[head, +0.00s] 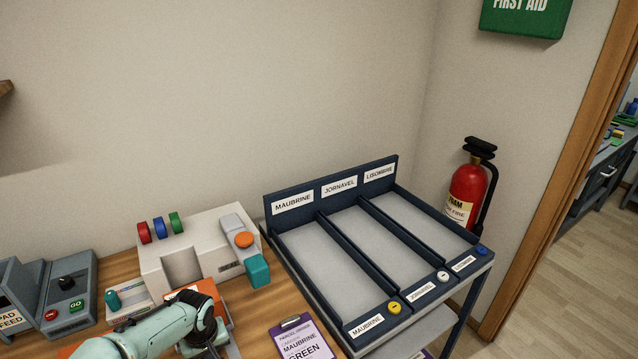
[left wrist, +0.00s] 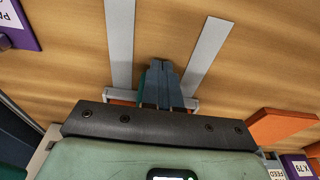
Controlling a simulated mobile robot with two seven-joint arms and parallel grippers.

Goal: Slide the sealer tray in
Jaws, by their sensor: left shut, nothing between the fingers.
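The cream machine with a dark front opening (head: 182,268) stands on the wooden bench; I take it to be the sealer. An orange part, apparently the tray (head: 207,290), shows low in front of it, mostly hidden by my left arm. In the left wrist view, two pale grey strips (left wrist: 119,40) run along the wood on either side of my left gripper (left wrist: 160,66). Its fingers are together and empty. A thin grey bar and a bit of orange show behind the fingers; contact cannot be told. My right gripper is out of view.
A dark blue sorting rack (head: 345,262) with three labelled lanes stands to the right. A purple-edged card (head: 303,341) lies on the bench in front of it. A grey control box (head: 68,298) is at the left. An orange block (left wrist: 283,128) lies at the right in the wrist view.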

